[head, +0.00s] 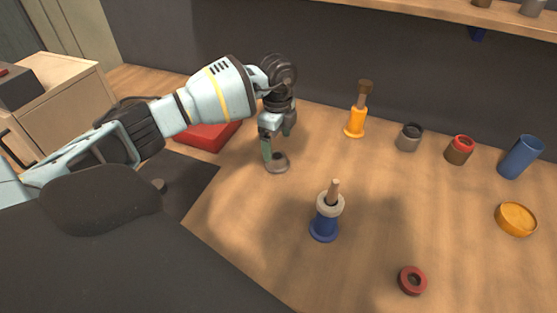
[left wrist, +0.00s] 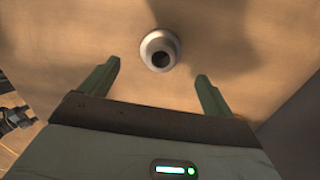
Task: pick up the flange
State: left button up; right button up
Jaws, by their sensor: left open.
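The flange appears to be the small grey round piece (head: 279,167) with a raised collar, lying on the wooden worktop below my left gripper (head: 275,147). In the left wrist view the flange (left wrist: 147,47) shows from above as a pale grey ring around a dark hole. It lies between the lines of the two green fingers and just past their tips. My left gripper (left wrist: 160,72) is open and empty, pointing down, with fingers wide apart. In the head view one finger partly covers the flange. I cannot tell the exact height of the fingertips above it. My right gripper is not in view.
A blue stand (head: 323,229) with a pale ring and wooden peg stands right of the gripper. A red ring (head: 401,280) lies nearer. An orange-handled brush (head: 355,122), jars, a blue cup (head: 520,157) and a yellow dish (head: 515,219) stand rightward. A red box (head: 207,137) is behind the arm.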

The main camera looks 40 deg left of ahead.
aim_at(277, 153)
pick_arm(q)
jog(key=shift+w+f, duration=0.1)
jog(key=shift+f, duration=3.2)
jog(key=c, duration=1.2)
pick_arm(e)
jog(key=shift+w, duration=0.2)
pick_arm(q)
jog(key=shift+o, duration=0.2)
jog(key=shift+r, duration=0.15)
jog(key=shift+r, duration=0.55)
notch_tip(277, 153, up, 2)
jog(key=shift+r, duration=0.25)
jog(key=s+d, duration=0.3)
jog(key=s, duration=0.1)
jog(key=s+d, duration=0.2)
jog(key=s, duration=0.3)
jog(key=s+d+r+p, duration=0.1)
jog(key=s+d, duration=0.2)
jog(key=s, duration=0.1)
jog(key=shift+s+d+r, duration=0.1)
jog(key=shift+s+d, duration=0.15)
jog(key=shift+d, duration=0.05)
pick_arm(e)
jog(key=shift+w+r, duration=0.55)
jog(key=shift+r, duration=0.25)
